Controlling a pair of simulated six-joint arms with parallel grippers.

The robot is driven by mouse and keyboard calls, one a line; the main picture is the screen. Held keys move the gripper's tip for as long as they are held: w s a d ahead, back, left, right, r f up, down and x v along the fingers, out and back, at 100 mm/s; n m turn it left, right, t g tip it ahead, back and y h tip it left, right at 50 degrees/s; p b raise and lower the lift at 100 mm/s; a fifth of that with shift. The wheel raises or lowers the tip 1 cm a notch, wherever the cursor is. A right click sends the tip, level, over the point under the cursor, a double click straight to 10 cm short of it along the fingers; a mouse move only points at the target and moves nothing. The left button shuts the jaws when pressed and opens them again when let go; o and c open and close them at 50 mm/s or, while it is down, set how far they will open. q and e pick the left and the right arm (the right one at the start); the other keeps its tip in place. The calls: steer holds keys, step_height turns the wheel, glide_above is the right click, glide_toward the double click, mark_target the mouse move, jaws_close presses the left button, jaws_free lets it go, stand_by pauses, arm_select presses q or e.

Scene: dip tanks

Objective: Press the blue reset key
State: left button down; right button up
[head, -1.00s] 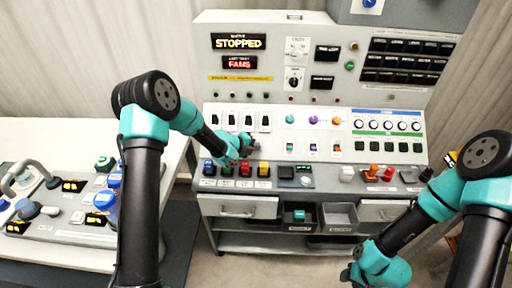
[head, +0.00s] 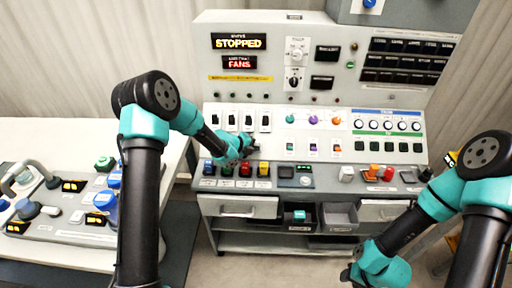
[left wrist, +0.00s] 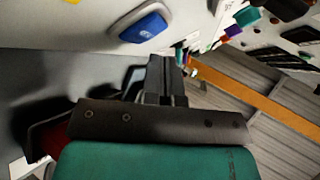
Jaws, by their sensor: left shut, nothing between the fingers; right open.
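A blue key (head: 208,168) sits at the left end of a row of coloured keys on the console's front ledge, with green, red and yellow keys to its right. My left gripper (head: 248,148) is shut and empty, above the red and yellow keys and right of the blue one. In the left wrist view its closed dark fingers (left wrist: 166,80) point up the picture. A blue key (left wrist: 145,25) shows there ahead and left of the fingertips, apart from them; I cannot tell whether it is the same key. My right gripper (head: 352,274) is open, low in front of the console.
The console display (head: 239,42) reads STOPPED, with FANS below. Switches and knobs fill the upright panel (head: 300,150) behind the keys. Red and orange controls (head: 375,172) stand on the ledge's right part. A side table (head: 60,250) at left holds more buttons, including blue ones.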

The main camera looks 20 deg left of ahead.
arm_select(q)
steer(key=shift+w+f, duration=0.1)
steer(key=shift+f, duration=0.05)
steer(key=shift+w+f, duration=0.2)
stand_by(0.3)
steer(key=shift+w+a+f, duration=0.1)
steer(key=shift+w+f, duration=0.1)
steer(key=shift+f, duration=0.1)
stand_by(1.1)
steer(key=shift+s+r, duration=0.5)
steer(key=shift+r, duration=0.1)
steer(key=shift+r, duration=0.1)
steer(key=shift+s+d+r, duration=0.25)
steer(key=shift+s+r, duration=0.5)
steer(key=shift+r, duration=0.2)
steer(key=shift+s+d+r, duration=0.2)
steer(key=shift+s+r, duration=0.55)
steer(key=shift+r, duration=0.15)
